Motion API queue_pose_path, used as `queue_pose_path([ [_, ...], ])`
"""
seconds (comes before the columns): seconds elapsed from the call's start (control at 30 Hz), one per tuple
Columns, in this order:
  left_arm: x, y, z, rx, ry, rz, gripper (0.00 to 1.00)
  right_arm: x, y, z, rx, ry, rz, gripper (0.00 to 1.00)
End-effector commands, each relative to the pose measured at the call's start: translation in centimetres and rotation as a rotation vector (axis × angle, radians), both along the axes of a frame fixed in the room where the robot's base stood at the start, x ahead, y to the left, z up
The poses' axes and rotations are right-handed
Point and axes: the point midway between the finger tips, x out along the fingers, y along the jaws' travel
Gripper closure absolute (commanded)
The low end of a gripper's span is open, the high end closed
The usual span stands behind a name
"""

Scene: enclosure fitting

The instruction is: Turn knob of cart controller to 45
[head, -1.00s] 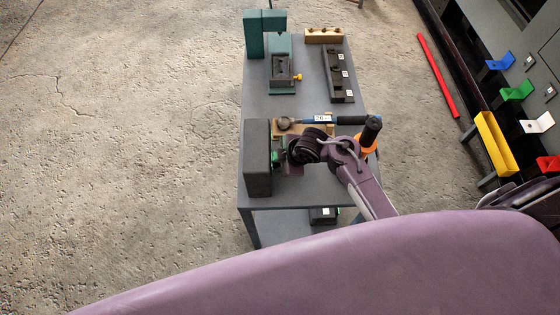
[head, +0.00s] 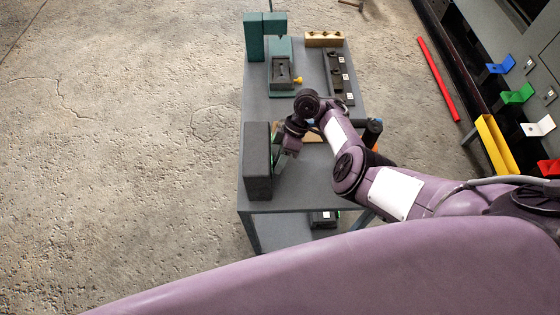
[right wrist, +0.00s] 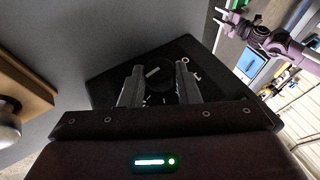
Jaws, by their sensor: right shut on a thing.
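The cart controller (head: 257,160) is a dark upright box at the left edge of the grey cart. Its face turns right, so its knob is not readable in the head view. In the right wrist view the black knob (right wrist: 154,82) has a white pointer line and sits on the dark controller face (right wrist: 112,80) with white marks around it. My right gripper (right wrist: 157,72) has one finger on each side of the knob and is shut on it. The scale numbers are too small or covered to read. My left gripper does not show clearly in any view.
The grey cart top (head: 305,185) is bare in front of the controller. A teal press (head: 254,38), a dark block strip (head: 338,75) and a wooden block (head: 324,39) stand farther back. A wooden board (head: 312,135) lies partly behind my right arm.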

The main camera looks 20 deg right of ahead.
Motion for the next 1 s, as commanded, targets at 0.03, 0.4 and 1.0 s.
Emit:
queue_pose_path([
  [0.03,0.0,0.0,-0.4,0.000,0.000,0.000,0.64,0.2,0.0,-0.1,0.011,0.030,0.001,0.93],
  [0.4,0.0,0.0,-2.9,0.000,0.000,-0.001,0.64,0.4,-0.1,-0.7,0.071,0.243,0.001,0.93],
  [1.0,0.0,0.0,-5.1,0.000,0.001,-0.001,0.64,0.4,-0.1,-0.7,0.114,0.398,0.002,0.93],
])
